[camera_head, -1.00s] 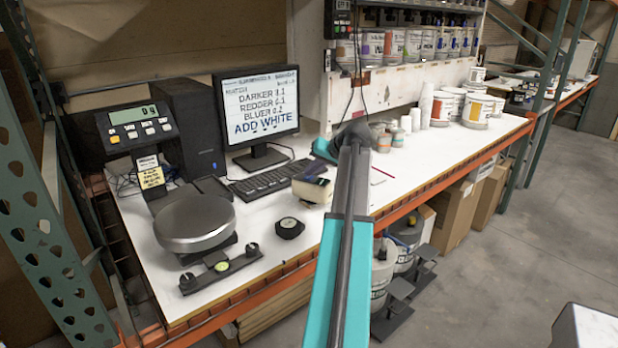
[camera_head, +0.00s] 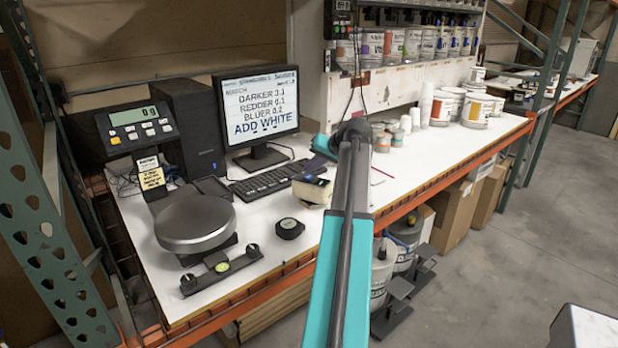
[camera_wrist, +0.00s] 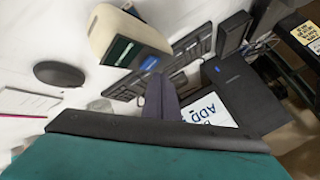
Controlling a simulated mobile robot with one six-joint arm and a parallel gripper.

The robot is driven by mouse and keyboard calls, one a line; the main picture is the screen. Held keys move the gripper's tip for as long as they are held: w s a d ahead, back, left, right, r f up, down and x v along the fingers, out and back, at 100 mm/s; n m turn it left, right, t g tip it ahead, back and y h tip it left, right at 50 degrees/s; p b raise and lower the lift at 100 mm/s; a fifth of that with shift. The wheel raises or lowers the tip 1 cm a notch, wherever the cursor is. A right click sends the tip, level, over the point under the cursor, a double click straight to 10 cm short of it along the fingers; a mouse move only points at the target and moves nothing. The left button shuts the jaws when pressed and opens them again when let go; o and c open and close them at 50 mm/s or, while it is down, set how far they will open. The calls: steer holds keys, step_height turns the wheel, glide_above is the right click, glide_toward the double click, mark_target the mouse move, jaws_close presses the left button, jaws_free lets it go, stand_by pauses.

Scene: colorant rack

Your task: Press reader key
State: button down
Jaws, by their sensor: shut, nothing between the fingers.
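The reader (camera_head: 312,192) is a cream, rounded device with a dark screen, lying on the white bench in front of the keyboard. In the wrist view the reader (camera_wrist: 125,38) shows its dark green screen and a blue key (camera_wrist: 149,63) at one end. My gripper (camera_wrist: 156,78) is shut and empty, its dark fingers just beside the blue key in that picture. I cannot tell whether they touch it. In the head view my gripper (camera_head: 318,155) is partly hidden by my arm, and its dark fingers show just above and behind the reader.
A keyboard (camera_head: 268,179) and monitor (camera_head: 259,113) stand behind the reader. A black puck (camera_head: 289,228) and a scale with a round pan (camera_head: 195,220) lie to the left. Small jars (camera_head: 381,138) stand beyond my arm. A dark mouse (camera_wrist: 58,74) shows in the wrist view.

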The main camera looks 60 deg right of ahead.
mark_target(311, 180)
steer(key=shift+r, duration=0.1)
steer(key=shift+r+p, duration=1.35)
steer(key=shift+r, duration=1.05)
